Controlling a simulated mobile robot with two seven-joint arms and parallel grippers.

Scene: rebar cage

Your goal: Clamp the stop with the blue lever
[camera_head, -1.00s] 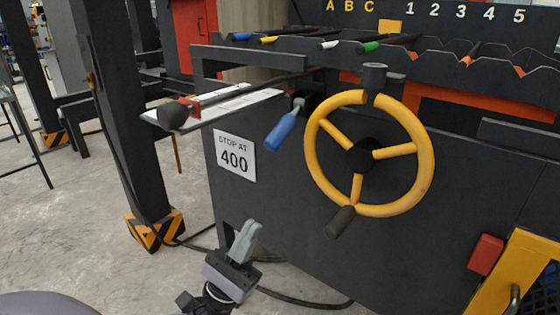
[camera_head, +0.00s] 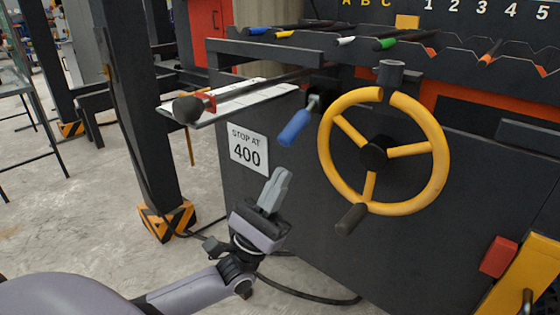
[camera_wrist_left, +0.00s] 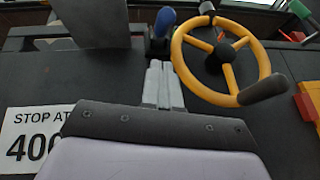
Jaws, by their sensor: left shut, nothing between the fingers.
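The blue lever (camera_head: 294,128) hangs tilted from a metal pivot on the dark machine front, left of the yellow handwheel (camera_head: 441,152). The lever also shows in the left wrist view (camera_wrist_left: 164,22), just beyond my fingertips. The stop looks like the red piece (camera_head: 208,102) with a black knob (camera_head: 188,109) on the scale plate to the left. My left gripper (camera_head: 279,172) is shut and empty, pointing up, below the lever and apart from it. In the left wrist view its fingers (camera_wrist_left: 155,64) are together. My right gripper is not in view.
A sign reading STOP AT 400 (camera_head: 248,149) is on the panel left of my gripper. The handwheel has a dark crank grip (camera_head: 351,219). A rack with coloured-tip bars (camera_head: 400,42) is above. A dark post (camera_head: 144,130) stands left.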

